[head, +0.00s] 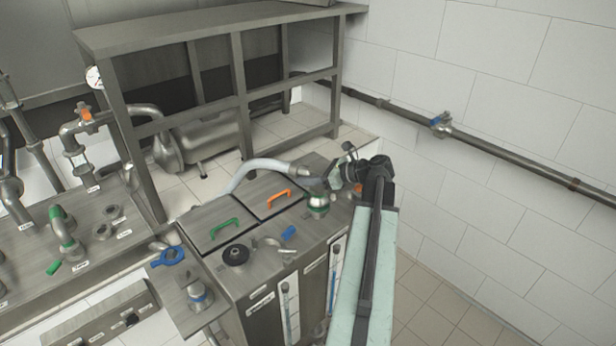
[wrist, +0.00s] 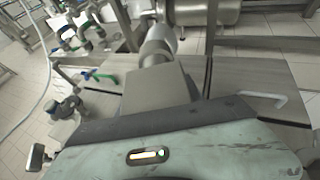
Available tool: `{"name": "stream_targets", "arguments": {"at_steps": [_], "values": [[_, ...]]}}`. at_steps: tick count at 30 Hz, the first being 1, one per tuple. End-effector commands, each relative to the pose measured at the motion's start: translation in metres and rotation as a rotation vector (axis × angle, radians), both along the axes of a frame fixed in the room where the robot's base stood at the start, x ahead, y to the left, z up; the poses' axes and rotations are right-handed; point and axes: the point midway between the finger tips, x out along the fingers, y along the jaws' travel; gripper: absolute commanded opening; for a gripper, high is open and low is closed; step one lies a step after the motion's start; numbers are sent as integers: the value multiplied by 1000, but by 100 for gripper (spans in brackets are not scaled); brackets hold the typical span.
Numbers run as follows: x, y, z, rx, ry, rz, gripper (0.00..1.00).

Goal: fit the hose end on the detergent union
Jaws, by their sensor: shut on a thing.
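My gripper (head: 334,178) is at the end of my arm, over the back right of the steel tank cabinet, shut on the hose end (head: 312,181). The pale hose (head: 255,166) arches from it to the left and down behind the lids. A short metal union (head: 318,205) stands on the cabinet top just below the hose end. I cannot read its label or tell whether the two touch. In the wrist view a pale and grey cylindrical fitting (wrist: 157,45) shows beyond a grey block; the jaw tips are not clear there.
The cabinet top has lids with a green handle (head: 224,228) and an orange handle (head: 279,199), a black knob (head: 236,254) and a blue piece (head: 290,232). A steel rack (head: 240,90) stands behind. A wall pipe (head: 500,146) runs at right; floor there is clear.

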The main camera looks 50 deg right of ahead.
Motion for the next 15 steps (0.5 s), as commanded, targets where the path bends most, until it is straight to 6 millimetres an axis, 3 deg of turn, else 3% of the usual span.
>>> {"name": "stream_targets", "arguments": {"at_steps": [15], "values": [[1,1,-12,1,-3,1,0]]}}
